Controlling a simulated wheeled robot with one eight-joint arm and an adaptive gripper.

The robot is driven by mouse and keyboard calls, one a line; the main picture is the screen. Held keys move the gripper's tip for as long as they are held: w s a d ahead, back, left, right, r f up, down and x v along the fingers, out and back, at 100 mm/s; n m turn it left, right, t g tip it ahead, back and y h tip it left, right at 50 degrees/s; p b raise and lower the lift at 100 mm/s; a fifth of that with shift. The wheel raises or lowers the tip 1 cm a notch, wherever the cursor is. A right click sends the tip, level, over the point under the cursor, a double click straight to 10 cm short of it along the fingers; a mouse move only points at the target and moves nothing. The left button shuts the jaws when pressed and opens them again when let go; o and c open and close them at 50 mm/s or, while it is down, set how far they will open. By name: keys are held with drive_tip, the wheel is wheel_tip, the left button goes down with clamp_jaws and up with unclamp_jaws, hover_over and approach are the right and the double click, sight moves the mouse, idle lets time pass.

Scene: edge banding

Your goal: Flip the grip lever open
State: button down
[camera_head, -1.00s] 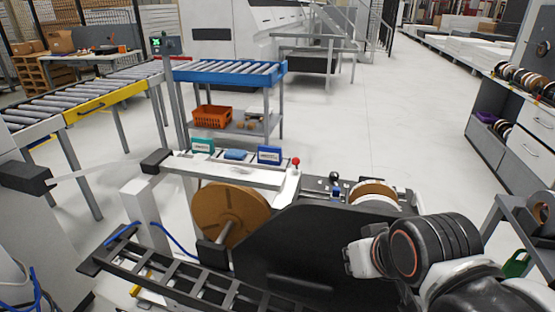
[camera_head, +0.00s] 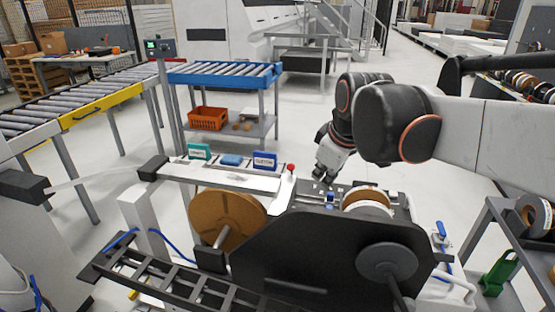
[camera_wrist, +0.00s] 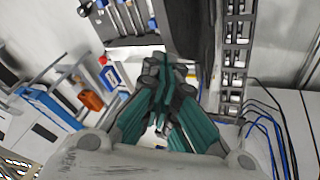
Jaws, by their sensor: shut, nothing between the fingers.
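My gripper (camera_head: 321,176) is shut and empty, pointing down just above the back of the edge-banding machine. It also shows in the wrist view (camera_wrist: 165,88), its teal fingers closed together. A small blue part (camera_head: 330,197) sits on the machine's bed close below the fingertips, and a gap seems to lie between them. A blue part on the bed shows in the wrist view (camera_wrist: 152,24), ahead of the fingers. I cannot tell for sure which part is the grip lever. A blue-handled valve (camera_head: 440,230) stands at the machine's right end.
A red knob (camera_head: 291,167) stands left of my gripper, also in the wrist view (camera_wrist: 102,59). A tape roll (camera_head: 366,201) lies right of it. The big black plate (camera_head: 330,262) and a brown reel (camera_head: 222,222) are in front. A blue roller table (camera_head: 225,75) stands behind.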

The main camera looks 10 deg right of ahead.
drive_tip(key=w+a+f+n+g+p, duration=0.1)
drive_tip(key=w+f+n+p, duration=0.15)
drive_tip(key=w+n, duration=0.7)
drive_tip(key=w+f+n+g+p, duration=0.1)
drive_tip(key=w+n+g+p, duration=0.15)
drive_tip(key=w, duration=1.45)
drive_tip(key=w+f+n+y+p, duration=0.1)
drive_tip(key=w+f+n+p, duration=0.1)
drive_tip(key=w+f+n, duration=0.4)
drive_tip(key=shift+w+a+f, duration=0.2)
drive_tip(key=shift+w+f, duration=0.35)
drive_tip(key=shift+f, duration=0.4)
drive_tip(key=shift+f, duration=0.1)
drive_tip(key=b+x, duration=0.2)
drive_tip(key=x, duration=0.7)
drive_tip(key=shift+s+f, duration=0.1)
drive_tip(key=shift+f, duration=0.35)
drive_tip(key=shift+r, duration=0.1)
